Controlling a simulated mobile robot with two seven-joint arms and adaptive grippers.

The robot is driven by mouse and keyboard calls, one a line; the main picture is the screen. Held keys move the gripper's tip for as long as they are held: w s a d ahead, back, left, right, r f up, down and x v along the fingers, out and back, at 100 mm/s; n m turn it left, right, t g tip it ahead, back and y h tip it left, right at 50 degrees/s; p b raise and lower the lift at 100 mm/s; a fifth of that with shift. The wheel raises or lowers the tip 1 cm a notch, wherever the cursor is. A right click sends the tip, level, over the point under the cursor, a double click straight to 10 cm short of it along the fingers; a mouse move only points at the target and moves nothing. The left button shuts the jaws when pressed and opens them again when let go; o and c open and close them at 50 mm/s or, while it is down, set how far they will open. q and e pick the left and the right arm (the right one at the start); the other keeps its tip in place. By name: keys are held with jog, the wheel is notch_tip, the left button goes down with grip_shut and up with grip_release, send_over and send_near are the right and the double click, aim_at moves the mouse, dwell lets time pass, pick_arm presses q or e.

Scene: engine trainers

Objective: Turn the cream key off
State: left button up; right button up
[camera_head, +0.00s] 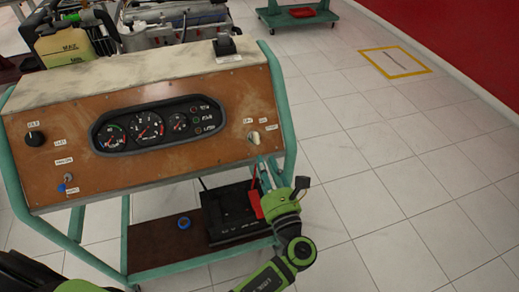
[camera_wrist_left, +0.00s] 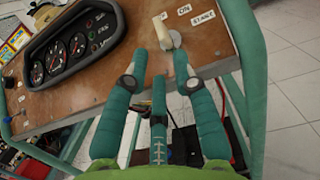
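The cream key (camera_head: 255,137) sits in the right part of the brown instrument panel (camera_head: 215,165), with small white labels around it. In the left wrist view the cream key (camera_wrist_left: 170,34) stands just beyond the fingertips, beside labels reading ON and START. I cannot tell for sure which label it points to. My left gripper (camera_head: 264,172) is below the key in the head view, its teal fingers pointing up at the panel. In the wrist view the left gripper (camera_wrist_left: 160,64) has its fingers apart, with nothing between them. My right gripper is not in view.
The gauge cluster (camera_head: 158,124) is left of the key, and a black knob (camera_head: 35,138) is at the far left. The teal frame (camera_head: 281,105) runs close to the key's right. A black battery (camera_head: 236,212) sits on the lower shelf. Open tiled floor lies to the right.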

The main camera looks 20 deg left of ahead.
pick_arm(q)
jog(key=shift+v, duration=2)
